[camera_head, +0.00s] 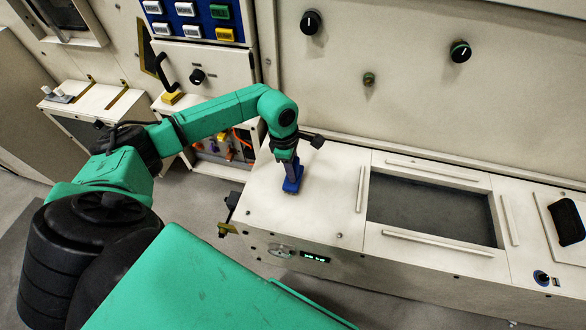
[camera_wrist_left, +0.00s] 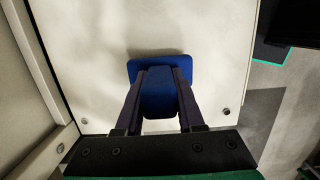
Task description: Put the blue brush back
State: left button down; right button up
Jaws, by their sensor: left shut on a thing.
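The blue brush (camera_head: 291,184) is at the left end of the white counter top (camera_head: 268,212) in the head view. My left gripper (camera_head: 292,170) comes down on it from above, shut on its upper part. In the left wrist view the brush (camera_wrist_left: 158,96) shows a blue block between the two fingers of my left gripper (camera_wrist_left: 159,100), with a wider blue base beyond. I cannot tell whether the base touches the counter or hangs just above it. My right gripper is not in view.
Right of the brush, a rectangular opening (camera_head: 430,208) with a dark inside is framed by raised strips. A black-handled item (camera_head: 566,221) sits at the far right. A wall with knobs (camera_head: 311,22) stands behind. An open shelf with coloured items (camera_head: 222,143) is at the left.

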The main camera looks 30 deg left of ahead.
pick_arm(q)
jog(key=shift+a+f, duration=0.1)
jog(key=shift+f, duration=0.5)
jog(key=c, duration=0.5)
grip_release()
jog(key=shift+r, duration=0.35)
jog(key=r, duration=0.4)
jog(key=a+r+b, duration=0.1)
jog(key=r, duration=0.6)
jog(key=shift+s+a+r, duration=0.25)
jog(key=shift+a+r, duration=0.05)
jog(key=shift+a, duration=0.05)
